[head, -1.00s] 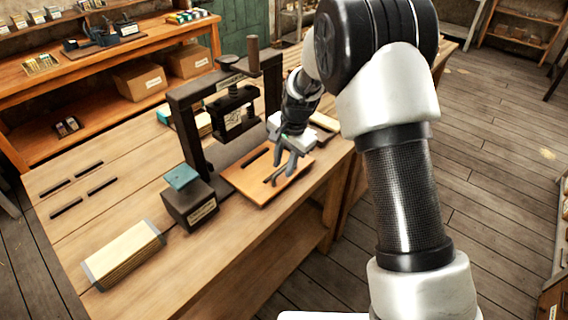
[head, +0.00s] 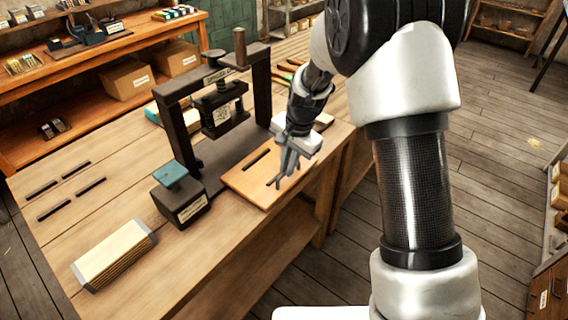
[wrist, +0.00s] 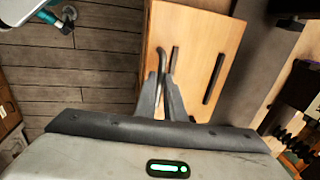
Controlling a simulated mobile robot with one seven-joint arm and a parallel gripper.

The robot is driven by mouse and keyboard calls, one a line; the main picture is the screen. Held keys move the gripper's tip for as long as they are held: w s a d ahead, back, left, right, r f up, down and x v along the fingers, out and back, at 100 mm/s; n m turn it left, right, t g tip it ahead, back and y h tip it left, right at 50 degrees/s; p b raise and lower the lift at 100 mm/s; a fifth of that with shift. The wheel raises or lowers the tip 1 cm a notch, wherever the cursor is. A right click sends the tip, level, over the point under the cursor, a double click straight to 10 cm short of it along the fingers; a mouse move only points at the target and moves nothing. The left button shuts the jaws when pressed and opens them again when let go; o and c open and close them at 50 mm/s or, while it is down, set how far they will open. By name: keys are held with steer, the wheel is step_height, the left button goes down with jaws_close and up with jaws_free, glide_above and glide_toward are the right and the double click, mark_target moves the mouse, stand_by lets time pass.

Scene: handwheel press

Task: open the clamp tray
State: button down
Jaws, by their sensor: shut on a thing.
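The clamp tray looks to be the flat orange-brown wooden board (head: 240,184) with a dark slot, at the foot of the dark press (head: 192,125). It also shows in the wrist view (wrist: 215,30). A thin grey bar handle (wrist: 161,62) stands at the tray's outer part. My gripper (head: 284,178) is over that part of the tray, its fingers pointing down. In the wrist view my gripper (wrist: 166,82) is shut on the handle, with a finger on each side. The fingers hide the handle's lower part in the wrist view.
A dark block with a teal top (head: 180,195) stands left of the tray. A pale ridged block (head: 113,255) lies at the bench's near left. The press handwheel's knob (head: 239,45) rises above the frame. Open floor (head: 500,170) lies right of the bench.

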steer(key=c, duration=1.8)
jaws_free()
steer(key=shift+c, duration=0.2)
steer(key=shift+r, duration=0.15)
step_height(320, 180, up, 17)
steer(key=s+d+p, duration=0.1)
steer(key=s+d, duration=0.1)
steer(key=shift+d, duration=0.3)
steer(key=s+d+r+n+t+p, duration=0.1)
steer(key=s+d+r+n+p, duration=0.1)
steer(key=s, duration=0.6)
steer(key=s+d+r+n+t+h+p, duration=0.1)
steer(key=s+d+r+n+p, duration=0.1)
steer(key=s+d+r, duration=0.3)
steer(key=s+d+r+n+t+p, duration=0.2)
steer(key=s+r, duration=0.4)
steer(key=s, duration=0.6)
steer(key=shift+s+d+r+n+h, duration=0.2)
steer(key=shift+d+r+n+h, duration=0.15)
steer(key=shift+d+n, duration=0.55)
